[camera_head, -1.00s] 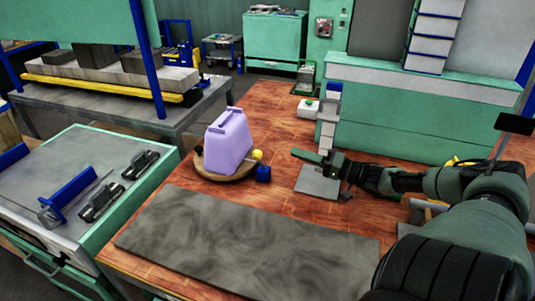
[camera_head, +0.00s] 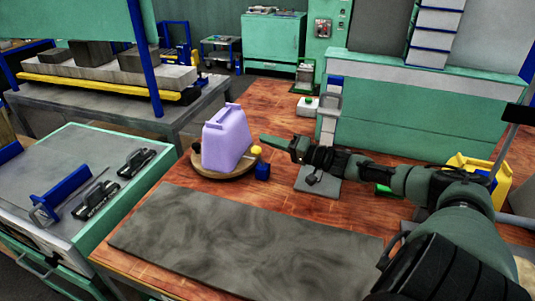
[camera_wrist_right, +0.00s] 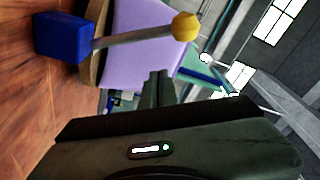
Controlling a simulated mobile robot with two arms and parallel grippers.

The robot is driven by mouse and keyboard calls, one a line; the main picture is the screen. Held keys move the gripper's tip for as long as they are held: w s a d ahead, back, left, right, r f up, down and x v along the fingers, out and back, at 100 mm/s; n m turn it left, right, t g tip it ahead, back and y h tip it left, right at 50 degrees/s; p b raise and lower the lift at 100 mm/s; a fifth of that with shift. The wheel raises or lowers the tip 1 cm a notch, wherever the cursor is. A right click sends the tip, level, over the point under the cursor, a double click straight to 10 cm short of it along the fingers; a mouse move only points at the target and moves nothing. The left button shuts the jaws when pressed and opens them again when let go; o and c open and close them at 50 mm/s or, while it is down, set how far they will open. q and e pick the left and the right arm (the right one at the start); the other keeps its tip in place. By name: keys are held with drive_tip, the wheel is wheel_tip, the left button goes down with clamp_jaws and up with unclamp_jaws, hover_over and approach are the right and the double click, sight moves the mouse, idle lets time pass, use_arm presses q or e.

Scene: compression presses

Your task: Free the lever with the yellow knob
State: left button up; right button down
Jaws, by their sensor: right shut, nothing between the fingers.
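The lever's yellow knob (camera_head: 256,150) shows right of a purple jug (camera_head: 226,138). In the right wrist view the yellow knob (camera_wrist_right: 186,26) tops a grey rod (camera_wrist_right: 135,38) that rises from a blue block (camera_wrist_right: 63,37). The blue block (camera_head: 262,171) also shows in the head view. The jug stands on a round wooden board (camera_head: 233,172), close behind the lever; whether they touch I cannot tell. My right gripper (camera_head: 264,139) is shut and empty, just right of the jug and near the knob. Its shut fingers (camera_wrist_right: 155,88) point toward the jug in the wrist view. My left gripper is not in view.
A grey mat (camera_head: 235,240) lies across the front of the wooden table. A small dark knob (camera_head: 196,147) shows left of the jug. A box with a green button (camera_head: 308,103) and a green machine (camera_head: 415,120) stand behind. A grey plate (camera_head: 317,184) lies under my right arm.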

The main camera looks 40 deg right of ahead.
sight(259, 157)
drive_tip(key=shift+s+a+f+p, duration=0.6)
drive_tip(key=shift+s+a+p, duration=0.2)
drive_tip(key=shift+a, duration=0.1)
drive_tip(key=shift+s+a+f, duration=0.3)
drive_tip(key=shift+a+f, duration=0.1)
drive_tip(key=shift+a, duration=0.05)
drive_tip(key=shift+s+a+f+n+p, duration=0.1)
drive_tip(key=shift+s+a+n+p, duration=0.15)
drive_tip(key=shift+n+p, duration=0.35)
drive_tip(key=n, duration=0.1)
drive_tip(key=a+f+n, duration=0.1)
drive_tip(key=s+a+n+y+p, duration=0.1)
drive_tip(key=n, duration=0.1)
drive_tip(key=shift+f, duration=0.25)
drive_tip(key=shift+a+f, duration=0.1)
